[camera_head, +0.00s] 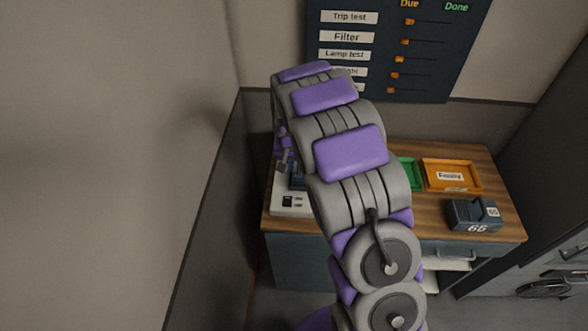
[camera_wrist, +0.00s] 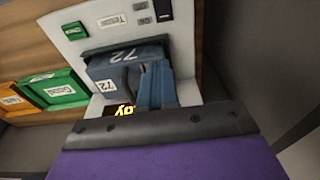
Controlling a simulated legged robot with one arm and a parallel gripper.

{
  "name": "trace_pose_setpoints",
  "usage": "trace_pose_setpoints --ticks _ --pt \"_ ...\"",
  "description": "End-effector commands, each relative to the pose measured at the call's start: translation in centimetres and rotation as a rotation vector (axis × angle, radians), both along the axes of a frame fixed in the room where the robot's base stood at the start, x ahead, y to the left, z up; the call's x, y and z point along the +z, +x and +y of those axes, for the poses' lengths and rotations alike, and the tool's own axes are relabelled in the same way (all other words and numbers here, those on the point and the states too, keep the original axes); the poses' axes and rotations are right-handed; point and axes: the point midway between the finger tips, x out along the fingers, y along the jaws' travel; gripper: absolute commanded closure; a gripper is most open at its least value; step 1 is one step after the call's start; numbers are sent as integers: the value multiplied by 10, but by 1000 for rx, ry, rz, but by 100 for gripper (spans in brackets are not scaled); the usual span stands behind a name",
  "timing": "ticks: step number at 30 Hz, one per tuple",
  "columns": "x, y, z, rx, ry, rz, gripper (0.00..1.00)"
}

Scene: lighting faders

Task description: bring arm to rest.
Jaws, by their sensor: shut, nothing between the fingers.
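My arm rises through the middle of the head view and bends over toward the desk. My gripper (camera_wrist: 154,68) shows in the wrist view as blue-grey fingers, shut and empty. They are close in front of a dark blue block marked 72 (camera_wrist: 104,68), which sits in the white tester (camera_wrist: 184,55). I cannot tell whether the fingers touch the block. In the head view the tester (camera_head: 291,203) is at the desk's left end, partly hidden by my arm. The gripper's end is small and mostly hidden there.
A dark slider board (camera_head: 447,60) hangs on the wall behind. A wall stands close at left; a dark cabinet (camera_head: 556,230) stands at right.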

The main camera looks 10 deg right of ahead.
Motion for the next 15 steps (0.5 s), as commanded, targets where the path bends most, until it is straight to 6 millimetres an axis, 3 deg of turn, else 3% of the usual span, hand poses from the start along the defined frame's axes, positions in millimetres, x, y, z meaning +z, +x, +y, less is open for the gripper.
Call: trace_pose_setpoints --ticks 15 --pt "0 -1 -10 1 10 1 100"
